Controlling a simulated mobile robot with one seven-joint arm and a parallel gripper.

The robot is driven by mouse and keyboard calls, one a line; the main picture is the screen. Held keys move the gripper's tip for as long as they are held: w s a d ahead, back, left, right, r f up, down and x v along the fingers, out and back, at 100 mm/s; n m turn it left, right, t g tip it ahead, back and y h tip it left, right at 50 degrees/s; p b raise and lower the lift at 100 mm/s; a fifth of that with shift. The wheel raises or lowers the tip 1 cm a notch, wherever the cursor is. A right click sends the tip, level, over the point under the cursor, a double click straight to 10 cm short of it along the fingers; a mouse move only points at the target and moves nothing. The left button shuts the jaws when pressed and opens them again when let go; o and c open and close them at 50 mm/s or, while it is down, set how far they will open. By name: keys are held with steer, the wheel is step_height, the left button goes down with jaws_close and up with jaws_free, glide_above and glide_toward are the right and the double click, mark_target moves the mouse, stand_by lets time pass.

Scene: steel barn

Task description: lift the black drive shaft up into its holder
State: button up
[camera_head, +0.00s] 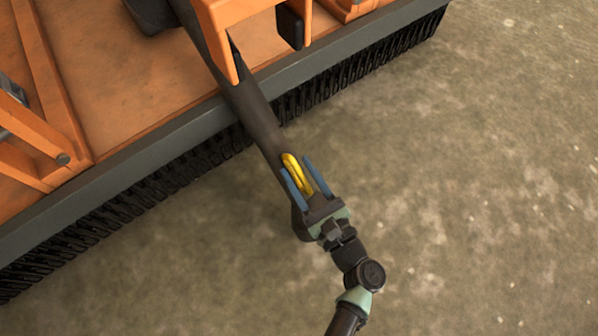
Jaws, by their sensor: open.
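The black drive shaft (258,118) runs from the orange machine at the upper left out past its front edge, towards the lower right. A yellow ring-shaped handle (291,163) sits on the shaft near its outer end. My gripper (304,166) is open, with its two blue fingers on either side of the yellow handle; I cannot tell whether they touch it. The gripper hides part of the shaft's outer end. An orange forked bracket (232,65) stands over the shaft at the machine's edge; it may be the holder.
The orange machine (140,90) fills the upper left. A grey beam (120,172) with a row of black bristles (165,178) below it runs diagonally along its edge. The concrete floor (480,170) at the right is clear.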

steer(key=shift+w+a, duration=0.15)
steer(key=shift+w, duration=0.1)
jaws_close()
stand_by(1.4)
